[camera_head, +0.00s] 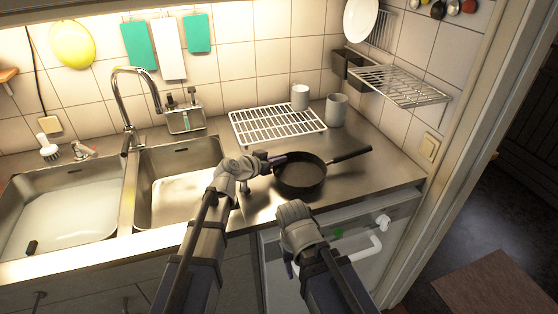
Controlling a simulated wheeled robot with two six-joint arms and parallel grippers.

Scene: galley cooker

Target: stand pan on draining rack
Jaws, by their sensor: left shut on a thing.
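A black frying pan (302,180) is at the front of the steel counter, right of the sinks, its handle (350,155) pointing right and back. My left gripper (277,161) is shut on the pan's left rim. Whether the pan touches the counter is hard to tell. A white wire rack (278,124) lies flat on the counter just behind the pan, with nothing on it. My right gripper (291,264) is low in front of the counter edge, apart from the pan; its fingers are mostly hidden by its own wrist.
A metal wire shelf (400,84) juts from the right wall above. The double sink (178,182) and tap (130,105) are left. Counter right of the pan is clear.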

